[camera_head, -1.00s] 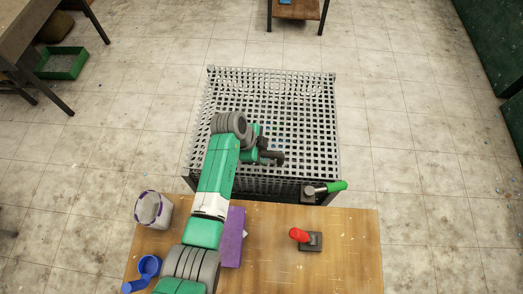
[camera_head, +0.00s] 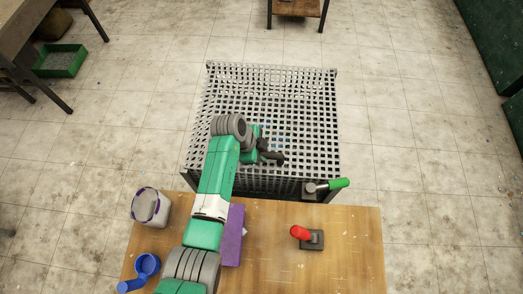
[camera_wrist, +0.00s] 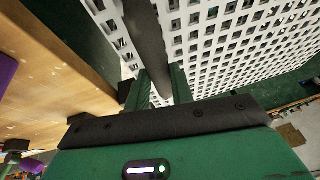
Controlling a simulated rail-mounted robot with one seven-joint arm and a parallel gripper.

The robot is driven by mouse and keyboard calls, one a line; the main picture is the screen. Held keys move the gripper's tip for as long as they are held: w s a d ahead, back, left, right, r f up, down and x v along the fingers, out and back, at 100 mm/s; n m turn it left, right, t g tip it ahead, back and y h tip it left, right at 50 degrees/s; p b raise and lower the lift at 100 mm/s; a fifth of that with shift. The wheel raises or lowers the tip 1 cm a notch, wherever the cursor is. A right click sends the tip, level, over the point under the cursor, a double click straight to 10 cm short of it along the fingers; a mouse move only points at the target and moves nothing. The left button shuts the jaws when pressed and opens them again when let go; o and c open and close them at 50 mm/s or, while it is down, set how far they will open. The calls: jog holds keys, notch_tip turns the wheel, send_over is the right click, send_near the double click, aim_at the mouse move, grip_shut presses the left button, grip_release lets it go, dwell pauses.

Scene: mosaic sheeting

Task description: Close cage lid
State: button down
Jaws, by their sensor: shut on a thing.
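The cage (camera_head: 184,166) stands on the floor behind the wooden table. Its light grey lid (camera_head: 290,110) is a perforated panel over the top; I cannot tell how flush it sits. A dark gap shows along the near edge. The lid's holes also fill much of the wrist view (camera_wrist: 235,40). My gripper (camera_head: 272,156) is low over the near half of the lid. In the wrist view my green fingers (camera_wrist: 160,72) are shut on a dark round bar (camera_wrist: 149,35), seemingly the lid's handle. The bar's ends are not clear.
Open floor lies right of the cage.

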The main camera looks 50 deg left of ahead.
jog(key=c, duration=1.2)
grip_release()
jog(key=shift+s+d+f, duration=0.15)
jog(key=shift+s+f, duration=0.05)
jog(key=shift+f, duration=0.3)
jog(key=shift+w+r, duration=0.1)
jog(key=shift+r, duration=0.05)
jog(key=v, duration=0.8)
jog(key=shift+p, duration=0.3)
jog(key=shift+w, duration=0.1)
